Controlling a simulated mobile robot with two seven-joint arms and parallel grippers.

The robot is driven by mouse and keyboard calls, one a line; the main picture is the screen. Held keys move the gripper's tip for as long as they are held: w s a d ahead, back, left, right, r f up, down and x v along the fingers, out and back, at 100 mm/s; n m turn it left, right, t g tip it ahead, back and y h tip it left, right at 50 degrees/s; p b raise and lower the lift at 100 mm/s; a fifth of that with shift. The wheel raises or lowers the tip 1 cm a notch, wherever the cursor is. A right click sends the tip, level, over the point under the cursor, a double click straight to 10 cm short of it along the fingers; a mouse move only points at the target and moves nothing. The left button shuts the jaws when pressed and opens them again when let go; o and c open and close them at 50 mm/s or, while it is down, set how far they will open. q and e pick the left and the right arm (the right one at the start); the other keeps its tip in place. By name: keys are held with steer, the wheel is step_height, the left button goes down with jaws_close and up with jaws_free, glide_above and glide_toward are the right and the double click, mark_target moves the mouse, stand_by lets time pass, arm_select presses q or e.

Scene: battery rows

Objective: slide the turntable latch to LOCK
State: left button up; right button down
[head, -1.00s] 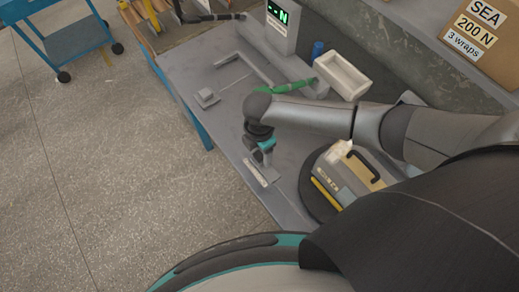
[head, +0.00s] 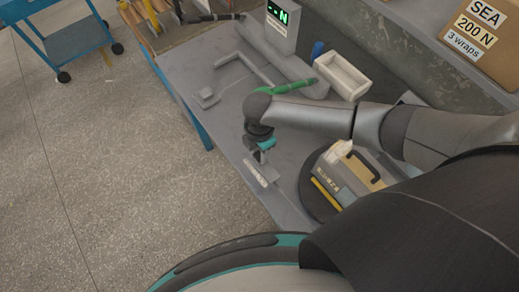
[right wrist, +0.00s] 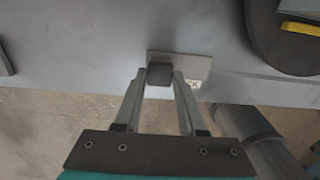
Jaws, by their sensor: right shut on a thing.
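The latch is a small dark grey knob (right wrist: 160,76) on a light metal plate (right wrist: 192,62) near the bench's front edge. The plate also shows in the head view (head: 264,176), left of the turntable. Part of its lettering, seemingly the end of "LOCK", shows beside my right finger; the rest is hidden. The knob sits at the left part of the plate in the wrist view. My right gripper (right wrist: 160,80) is shut on it, a finger on each side; it also shows in the head view (head: 260,157). The round dark turntable (head: 308,201) carries a case. My left gripper is not in view.
The case (head: 352,178) has a dark handle and a yellow strip. Behind my right arm are a cream bin (head: 343,76) and a green-handled tool (head: 303,85).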

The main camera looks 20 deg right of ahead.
stand_by(0.7)
steer(key=s+p, duration=0.1)
steer(key=s+d+p, duration=0.1)
steer(key=s+p, duration=0.2)
steer(key=shift+d+r, duration=0.15)
steer(key=shift+d, duration=0.15)
steer(key=shift+s+d+p, duration=0.1)
steer(key=shift+s+p, duration=0.2)
steer(key=shift+s, duration=0.15)
steer(key=shift+f, duration=0.2)
steer(key=c, duration=0.5)
jaws_free()
steer(key=shift+s+d, duration=0.1)
steer(key=shift+s, duration=0.05)
steer(key=shift+r, duration=0.15)
